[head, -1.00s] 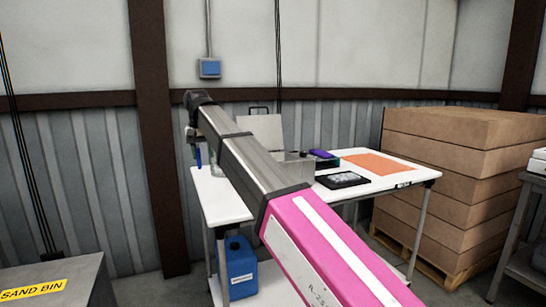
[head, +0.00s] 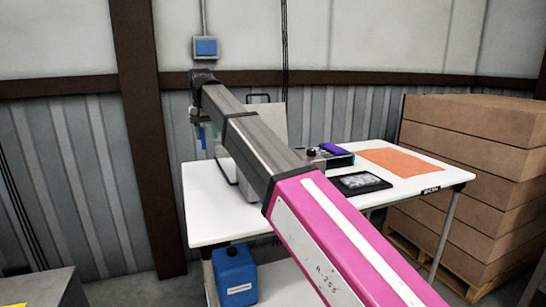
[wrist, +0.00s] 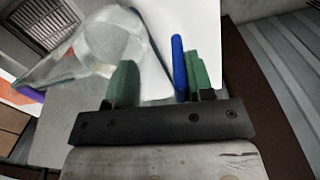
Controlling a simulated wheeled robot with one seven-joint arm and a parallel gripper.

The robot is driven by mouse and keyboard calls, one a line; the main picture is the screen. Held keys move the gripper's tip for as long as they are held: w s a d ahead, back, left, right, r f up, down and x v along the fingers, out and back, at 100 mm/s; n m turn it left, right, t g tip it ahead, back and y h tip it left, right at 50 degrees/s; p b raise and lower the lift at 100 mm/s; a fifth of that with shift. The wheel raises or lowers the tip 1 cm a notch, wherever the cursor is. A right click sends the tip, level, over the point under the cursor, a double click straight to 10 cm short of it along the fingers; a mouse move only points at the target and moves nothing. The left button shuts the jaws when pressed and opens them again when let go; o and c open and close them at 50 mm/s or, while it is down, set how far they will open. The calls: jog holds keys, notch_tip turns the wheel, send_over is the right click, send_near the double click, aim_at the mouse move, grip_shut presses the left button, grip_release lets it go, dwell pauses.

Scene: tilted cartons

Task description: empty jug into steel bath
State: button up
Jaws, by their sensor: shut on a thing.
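My gripper (head: 197,114) is at the far end of my outstretched arm, above the left part of the white table. In the wrist view its green fingers (wrist: 158,80) are closed on a clear jug (wrist: 105,42) with a blue handle (wrist: 178,65). The jug looks tilted in that view; I cannot tell how much liquid it holds. In the head view the jug (head: 226,163) is partly hidden behind my arm. The steel bath (head: 322,160) is mostly hidden behind my arm; a corner with a black knob shows.
A grey panel with a handle (head: 267,117) stands behind my arm. A black tablet (head: 360,183), a purple item (head: 334,149) and an orange mat (head: 402,162) lie on the white table (head: 212,222). A blue canister (head: 235,272) is below. Stacked cartons (head: 470,150) stand right.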

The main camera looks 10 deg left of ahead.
jog(key=shift+w+d+r+g+y, duration=0.1)
jog(key=shift+d+r+g+y, duration=0.05)
jog(key=shift+d+r+y, duration=0.3)
jog(key=shift+w+d+r+g+y, duration=0.15)
jog(key=shift+d+r+y, duration=0.1)
jog(key=shift+r+y, duration=0.3)
jog(key=w+d+r+g+y, duration=0.2)
jog(key=d+y, duration=0.5)
jog(key=shift+r+g+y+p, duration=0.2)
jog(key=shift+g+y+p, duration=0.1)
jog(key=shift+g+p, duration=0.1)
jog(key=shift+w+d+f+y, duration=0.15)
jog(key=shift+w+f+y, duration=0.05)
jog(key=shift+f+y, duration=0.1)
jog(key=shift+w+d+f+g+y+p, duration=0.1)
jog(key=shift+w+d+g+y+p, duration=0.15)
jog(key=shift+d+y+p, duration=0.5)
jog(key=shift+w+d+g+y+p, duration=0.15)
jog(key=shift+d+g+y+p, duration=0.3)
jog(key=shift+y, duration=0.4)
dwell(1.3)
